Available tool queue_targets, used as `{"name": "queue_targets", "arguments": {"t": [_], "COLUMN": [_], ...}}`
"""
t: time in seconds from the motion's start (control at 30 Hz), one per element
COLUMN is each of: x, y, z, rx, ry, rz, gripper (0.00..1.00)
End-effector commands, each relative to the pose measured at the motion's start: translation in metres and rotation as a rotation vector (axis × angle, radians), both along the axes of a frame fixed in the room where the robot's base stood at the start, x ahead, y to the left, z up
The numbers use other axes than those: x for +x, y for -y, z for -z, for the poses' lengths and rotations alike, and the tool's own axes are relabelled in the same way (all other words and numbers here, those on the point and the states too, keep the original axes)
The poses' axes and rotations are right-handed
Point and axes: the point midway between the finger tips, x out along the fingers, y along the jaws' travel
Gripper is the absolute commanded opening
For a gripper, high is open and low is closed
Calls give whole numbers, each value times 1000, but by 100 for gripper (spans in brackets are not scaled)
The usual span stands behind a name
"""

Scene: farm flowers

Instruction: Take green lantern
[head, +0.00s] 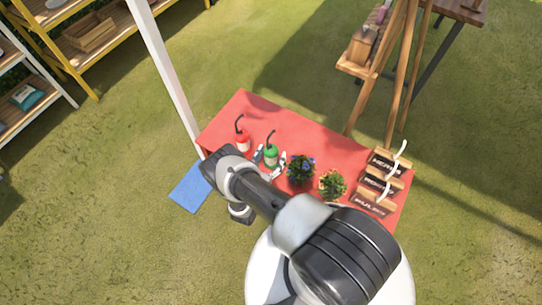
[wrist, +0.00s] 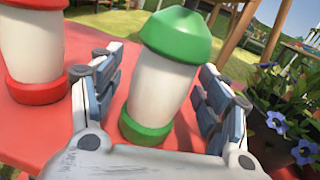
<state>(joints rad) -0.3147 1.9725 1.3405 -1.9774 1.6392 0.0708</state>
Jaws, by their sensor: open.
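The green lantern (wrist: 158,75) has a white body with a green cap and a green base. It stands on the red table (head: 245,110), between the spread fingers of my gripper (wrist: 160,100) in the wrist view. My arm hides part of the table.
A red lantern (wrist: 35,45) stands just left of the left finger. A pot with blue flowers (wrist: 280,115) is close to the right finger. An orange flower plant (head: 332,184) and wooden boxes with signs (head: 383,162) stand farther right. A white post (head: 165,70) rises at the left.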

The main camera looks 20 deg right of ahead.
Motion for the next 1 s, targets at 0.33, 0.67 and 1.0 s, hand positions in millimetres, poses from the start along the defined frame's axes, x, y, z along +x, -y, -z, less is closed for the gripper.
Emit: {"name": "queue_targets", "arguments": {"t": [0.33, 0.67, 1.0], "x": [0, 0, 0], "y": [0, 0, 0], "z": [0, 0, 0], "rx": [0, 0, -1], "ry": [0, 0, -1], "rz": [0, 0, 0], "gripper": [58, 36, 13]}}
